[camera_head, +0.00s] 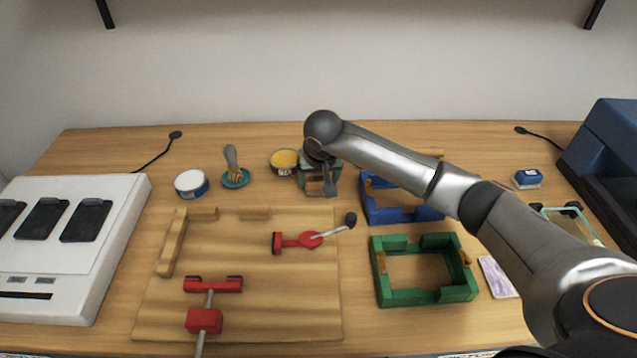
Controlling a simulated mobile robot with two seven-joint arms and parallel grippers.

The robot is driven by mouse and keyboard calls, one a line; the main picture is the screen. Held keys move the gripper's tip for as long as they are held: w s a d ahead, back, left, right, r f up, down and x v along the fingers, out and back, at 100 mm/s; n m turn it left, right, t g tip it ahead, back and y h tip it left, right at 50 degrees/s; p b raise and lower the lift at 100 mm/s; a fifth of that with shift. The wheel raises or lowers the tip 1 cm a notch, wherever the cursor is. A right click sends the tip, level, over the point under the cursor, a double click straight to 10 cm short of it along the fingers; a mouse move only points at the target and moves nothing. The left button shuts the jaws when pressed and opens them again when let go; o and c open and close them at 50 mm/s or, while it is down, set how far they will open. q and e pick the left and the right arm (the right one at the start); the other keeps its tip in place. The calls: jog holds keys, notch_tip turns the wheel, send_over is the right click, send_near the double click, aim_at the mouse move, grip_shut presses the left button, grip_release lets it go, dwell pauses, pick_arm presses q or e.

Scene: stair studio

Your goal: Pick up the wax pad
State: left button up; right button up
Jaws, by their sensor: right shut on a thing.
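My right gripper (322,186) is at the back middle of the bench, pointing down, its wrist covering much of its fingers. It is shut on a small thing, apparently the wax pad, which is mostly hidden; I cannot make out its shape. A pale green-grey, box-like shape with a brown middle shows around the fingers. I cannot tell whether the fingers touch it. A tin with yellow contents (285,158) stands just left of the gripper. My left gripper is not in view.
A handled tool on a teal disc (235,181) and a white-topped tin (191,183) stand further left. A wooden board (240,310) with red clamps lies in front. Blue (405,214) and green (425,296) frames lie under or near my right arm. A white device (60,240) fills the left.

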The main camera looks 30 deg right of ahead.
jog(key=shift+r, duration=0.15)
jog(key=shift+r, duration=0.65)
jog(key=s+a+r+b, duration=0.2)
jog(key=s+a+r, duration=0.7)
jog(key=s+r, duration=0.1)
jog(key=shift+v, duration=0.75)
jog(key=o, duration=0.8)
jog(key=c, duration=0.6)
